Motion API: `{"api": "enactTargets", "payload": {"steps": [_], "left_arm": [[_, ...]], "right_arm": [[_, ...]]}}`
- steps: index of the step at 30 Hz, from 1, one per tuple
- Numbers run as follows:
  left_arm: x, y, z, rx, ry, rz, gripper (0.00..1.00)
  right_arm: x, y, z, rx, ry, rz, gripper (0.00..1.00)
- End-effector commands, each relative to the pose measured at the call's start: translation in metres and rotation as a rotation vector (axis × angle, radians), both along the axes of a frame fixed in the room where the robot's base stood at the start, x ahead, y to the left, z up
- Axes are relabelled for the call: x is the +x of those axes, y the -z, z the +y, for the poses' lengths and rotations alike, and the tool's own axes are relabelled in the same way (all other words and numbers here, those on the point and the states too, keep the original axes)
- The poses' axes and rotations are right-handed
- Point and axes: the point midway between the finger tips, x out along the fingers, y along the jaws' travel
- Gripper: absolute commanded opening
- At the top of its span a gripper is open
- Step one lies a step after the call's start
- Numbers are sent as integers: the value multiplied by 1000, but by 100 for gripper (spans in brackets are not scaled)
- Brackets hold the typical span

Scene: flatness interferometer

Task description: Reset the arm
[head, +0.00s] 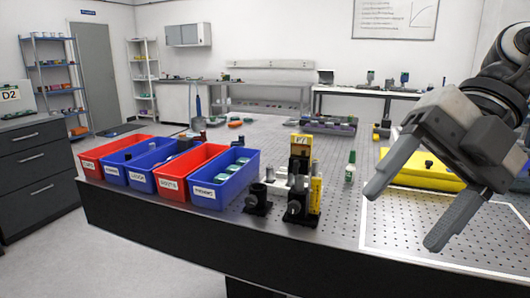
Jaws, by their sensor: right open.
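My right gripper (405,213) comes in from the right and hangs above the front right part of the perforated table (390,160). Its two grey fingers are spread wide apart with nothing between them. A white outlined area (400,235) of the table lies below and behind the fingers. A yellow block (408,171) lies behind the gripper and is partly hidden by it. My left gripper does not show.
Red and blue bins (223,193) stand in a row along the left front of the table. A yellow and black optical assembly (301,180) stands right of them. A small green-capped bottle (350,169) stands between it and the gripper. Other parts lie farther back.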

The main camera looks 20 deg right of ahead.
Motion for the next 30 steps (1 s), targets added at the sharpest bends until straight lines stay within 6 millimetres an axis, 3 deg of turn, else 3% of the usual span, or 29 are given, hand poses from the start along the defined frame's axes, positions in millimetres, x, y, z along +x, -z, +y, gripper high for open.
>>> {"api": "enactTargets", "payload": {"steps": [5,10,14,16,20,21,24,27,30], "left_arm": [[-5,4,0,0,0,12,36],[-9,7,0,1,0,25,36],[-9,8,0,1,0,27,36],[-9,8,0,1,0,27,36],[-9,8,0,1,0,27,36],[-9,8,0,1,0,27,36],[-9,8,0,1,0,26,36],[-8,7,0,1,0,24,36],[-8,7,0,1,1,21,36]], "right_arm": [[42,26,27,472,59,-12,69],[99,70,32,957,372,-19,69],[133,136,21,1176,755,25,69],[140,184,17,1225,989,72,69],[128,282,21,1190,1398,214,69],[118,311,26,1153,1505,266,69],[88,369,46,1040,1718,406,69],[58,410,69,924,1855,534,69],[34,433,87,834,1929,628,69]]}}
